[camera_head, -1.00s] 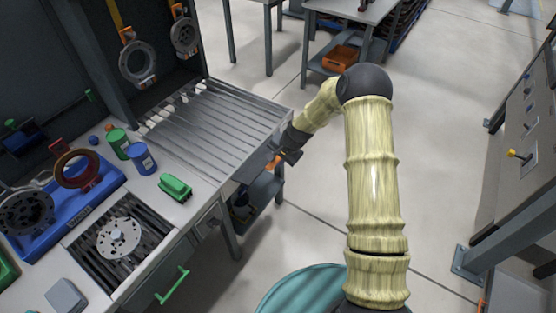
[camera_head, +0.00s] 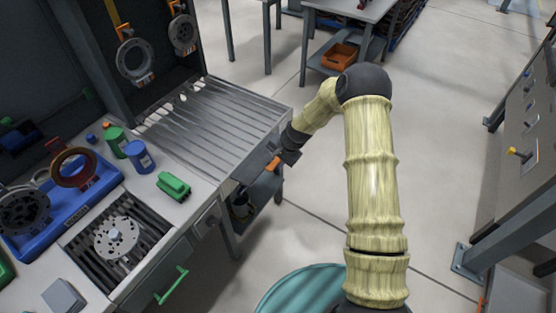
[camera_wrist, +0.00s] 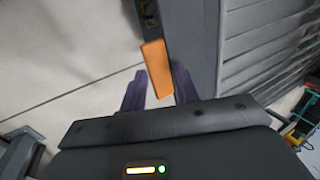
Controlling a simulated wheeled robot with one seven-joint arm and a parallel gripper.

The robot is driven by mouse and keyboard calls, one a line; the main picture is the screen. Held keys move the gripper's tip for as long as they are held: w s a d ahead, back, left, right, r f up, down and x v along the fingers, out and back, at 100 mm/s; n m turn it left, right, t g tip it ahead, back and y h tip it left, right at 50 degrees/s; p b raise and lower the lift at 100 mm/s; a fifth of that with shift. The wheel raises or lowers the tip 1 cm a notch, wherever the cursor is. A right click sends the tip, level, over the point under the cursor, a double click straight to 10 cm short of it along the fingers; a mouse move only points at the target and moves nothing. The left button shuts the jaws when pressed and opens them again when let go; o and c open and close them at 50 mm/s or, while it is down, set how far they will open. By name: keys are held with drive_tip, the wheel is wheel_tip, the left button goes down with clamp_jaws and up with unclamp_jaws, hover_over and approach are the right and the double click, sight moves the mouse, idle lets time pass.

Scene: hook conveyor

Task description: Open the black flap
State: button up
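My gripper (camera_wrist: 159,80) is open, its two dark fingers pointing ahead in the wrist view. An orange handle (camera_wrist: 157,68) lies between and just beyond the fingertips, and I cannot tell whether they touch it. In the head view the gripper (camera_head: 282,161) hangs low beside the front right end of the counter, with the orange handle (camera_head: 273,163) next to it. I cannot pick out the black flap for certain; whether the orange handle belongs to it does not show.
The grey slatted conveyor surface (camera_head: 215,120) lies left of my arm. The counter holds a green block (camera_head: 173,185), a blue can (camera_head: 139,156) and a blue tray (camera_head: 45,238). A teal round object (camera_head: 300,292) is in front. The floor (camera_head: 440,150) right of my arm is clear.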

drive_tip(key=shift+d+r, duration=0.15)
drive_tip(key=shift+d, duration=0.1)
drive_tip(key=b+v, duration=0.2)
drive_tip(key=v, duration=1.5)
drive_tip(key=shift+a+r, duration=0.1)
drive_tip(key=shift+c, duration=0.4)
drive_tip(key=shift+s, duration=0.15)
drive_tip(key=c, duration=0.4)
drive_tip(key=shift+s+r, duration=0.15)
drive_tip(key=shift+s, duration=0.2)
clamp_jaws()
drive_tip(key=s+d+r+n+h, duration=0.2)
drive_tip(key=s+n, duration=0.1)
drive_tip(key=s, duration=0.8)
drive_tip(key=s+d+r+n+h, duration=0.1)
drive_tip(key=s+d+r+n, duration=0.1)
drive_tip(key=s, duration=0.9)
drive_tip(key=shift+s+d+r+n+h, duration=0.15)
drive_tip(key=shift+s+d+n+h, duration=0.2)
drive_tip(key=shift+d+n, duration=0.65)
